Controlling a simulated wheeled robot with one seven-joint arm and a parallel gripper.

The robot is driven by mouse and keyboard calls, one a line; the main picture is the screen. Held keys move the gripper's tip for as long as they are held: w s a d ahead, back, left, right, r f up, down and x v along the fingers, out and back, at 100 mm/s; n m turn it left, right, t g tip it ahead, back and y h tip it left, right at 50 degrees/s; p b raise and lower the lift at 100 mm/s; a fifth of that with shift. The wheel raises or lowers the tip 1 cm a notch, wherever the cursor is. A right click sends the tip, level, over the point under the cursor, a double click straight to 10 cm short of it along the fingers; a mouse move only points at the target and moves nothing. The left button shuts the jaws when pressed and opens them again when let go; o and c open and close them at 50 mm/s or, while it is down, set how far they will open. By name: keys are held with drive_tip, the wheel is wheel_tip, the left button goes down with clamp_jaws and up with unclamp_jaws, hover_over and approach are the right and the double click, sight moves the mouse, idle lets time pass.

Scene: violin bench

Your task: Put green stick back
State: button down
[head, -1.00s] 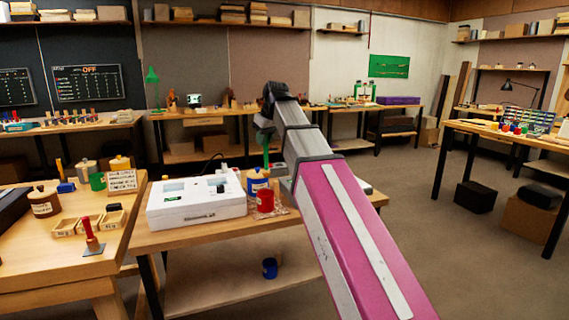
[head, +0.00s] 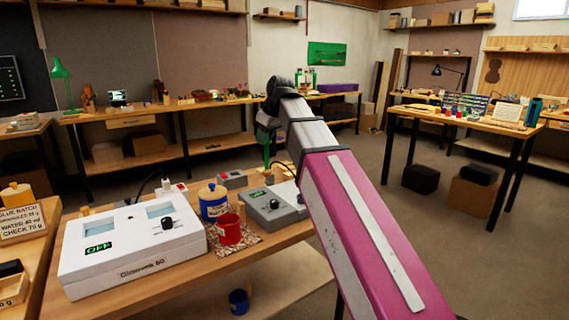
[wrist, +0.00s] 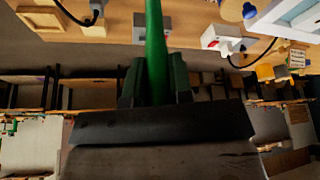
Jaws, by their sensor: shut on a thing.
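The green stick (wrist: 155,40) stands up between the two fingers of my gripper (wrist: 155,88) in the wrist view. The gripper is shut on it. In the head view a short green length of the stick (head: 267,150) hangs below my gripper (head: 267,122), above the back edge of the near bench. The arm hides part of the gripper there. The stick's far end runs out of the wrist view at the top. I cannot tell which place the stick belongs to.
A right-hand table (head: 420,112) carries small coloured jars (head: 460,112) and a rack.

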drive_tip(key=w+d+f, duration=0.5)
drive_tip(key=f, duration=0.3)
drive_tip(key=shift+w+f, duration=0.3)
drive_tip(key=shift+f, duration=0.05)
drive_tip(key=shift+d+f, duration=0.1)
drive_tip(key=shift+f, duration=0.05)
drive_tip(key=c, duration=1)
unclamp_jaws()
drive_tip(key=v, duration=1.2)
drive_tip(key=shift+w+r, duration=0.1)
drive_tip(key=shift+r, duration=0.15)
